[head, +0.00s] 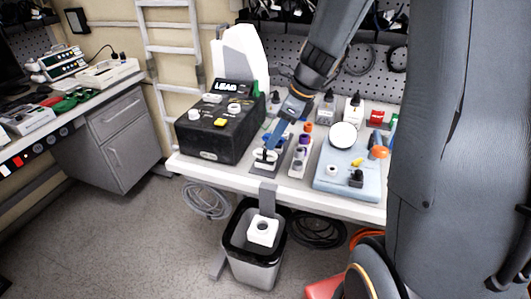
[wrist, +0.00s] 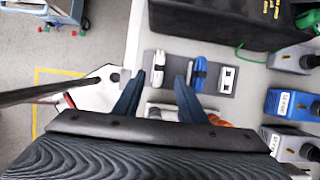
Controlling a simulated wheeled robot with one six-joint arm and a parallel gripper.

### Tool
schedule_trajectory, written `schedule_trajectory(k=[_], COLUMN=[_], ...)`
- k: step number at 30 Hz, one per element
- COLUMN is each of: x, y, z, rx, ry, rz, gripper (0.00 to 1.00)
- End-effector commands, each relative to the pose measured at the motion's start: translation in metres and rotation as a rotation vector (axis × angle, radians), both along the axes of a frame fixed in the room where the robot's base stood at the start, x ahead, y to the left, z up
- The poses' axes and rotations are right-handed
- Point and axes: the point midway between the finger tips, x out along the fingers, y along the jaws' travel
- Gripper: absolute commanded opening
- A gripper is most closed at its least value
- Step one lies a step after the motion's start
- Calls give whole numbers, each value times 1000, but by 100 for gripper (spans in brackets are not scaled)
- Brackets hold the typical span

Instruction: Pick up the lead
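A black box (head: 217,131) with white "LEAD" lettering stands at the left end of the white table. It also shows at the top of the wrist view (wrist: 215,20). I cannot tell whether one of these is the lead. My gripper (head: 269,150) points down over this pad. In the wrist view its fingers (wrist: 159,78) are apart, with the dark-banded piece seen between them; contact is unclear.
A light-blue tray (head: 335,187) with a round white dish stands to the right. A grey bin (head: 250,262) is below the table's front edge. A side counter (head: 70,112) stands at the left, across open floor.

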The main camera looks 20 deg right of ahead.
Motion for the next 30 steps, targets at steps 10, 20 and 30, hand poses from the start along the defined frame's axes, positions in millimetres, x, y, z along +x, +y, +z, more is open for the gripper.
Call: schedule_trajectory(k=[10, 20, 30], x=[7, 16, 17], y=[12, 27, 27], z=[-30, -65, -68], rx=[4, 3, 2], ry=[4, 4, 2], rz=[-6, -6, -6], gripper=[38, 38, 31])
